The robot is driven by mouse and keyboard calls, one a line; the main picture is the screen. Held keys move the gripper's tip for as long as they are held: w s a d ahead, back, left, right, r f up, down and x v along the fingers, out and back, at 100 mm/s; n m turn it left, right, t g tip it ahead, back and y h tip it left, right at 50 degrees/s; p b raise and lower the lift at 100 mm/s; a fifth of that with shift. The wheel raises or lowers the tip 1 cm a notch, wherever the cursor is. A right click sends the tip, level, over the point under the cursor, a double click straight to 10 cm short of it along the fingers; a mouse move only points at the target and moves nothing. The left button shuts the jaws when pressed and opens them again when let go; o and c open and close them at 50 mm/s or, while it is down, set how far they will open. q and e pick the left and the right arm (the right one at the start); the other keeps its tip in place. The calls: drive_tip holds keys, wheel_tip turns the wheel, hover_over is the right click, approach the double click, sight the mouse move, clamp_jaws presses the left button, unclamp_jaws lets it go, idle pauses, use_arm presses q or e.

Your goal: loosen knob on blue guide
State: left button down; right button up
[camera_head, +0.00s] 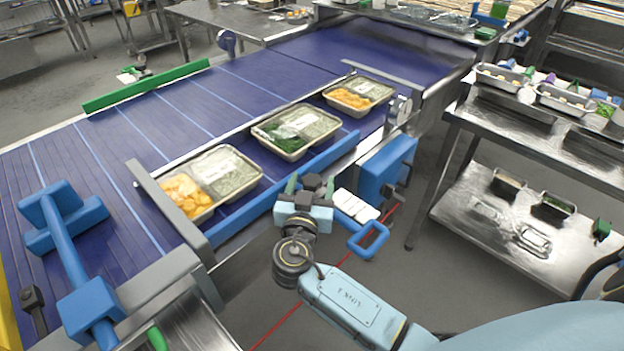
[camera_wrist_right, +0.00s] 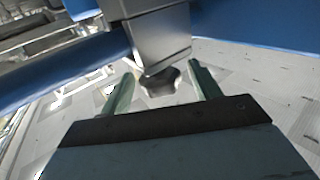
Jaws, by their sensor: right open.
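The blue guide (camera_head: 285,192) is a long rail along the near edge of the conveyor. It also shows as a blue bar in the right wrist view (camera_wrist_right: 62,68). A dark lobed knob (camera_wrist_right: 160,80) sits under a grey metal block (camera_wrist_right: 158,42) in the right wrist view. My right gripper (camera_head: 309,184) is at the near side of the guide. Its two green fingers are open, one on each side of the knob, with gaps showing. In the head view the knob is hard to separate from the dark gripper parts. My left gripper is not in view.
Several two-part food trays (camera_head: 298,130) stand on the purple conveyor (camera_head: 120,140) behind the guide. A blue loop handle (camera_head: 369,241) and a blue block (camera_head: 385,168) are right of my gripper. A blue T-shaped frame (camera_head: 66,238) is at left. Steel shelves (camera_head: 520,225) stand right.

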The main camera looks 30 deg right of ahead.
drive_tip(key=shift+w+d, duration=0.25)
drive_tip(key=shift+w, duration=0.1)
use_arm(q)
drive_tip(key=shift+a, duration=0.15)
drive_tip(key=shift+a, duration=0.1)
use_arm(e)
drive_tip(key=c, duration=1)
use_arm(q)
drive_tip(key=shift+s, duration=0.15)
use_arm(e)
drive_tip(key=shift+o, duration=0.2)
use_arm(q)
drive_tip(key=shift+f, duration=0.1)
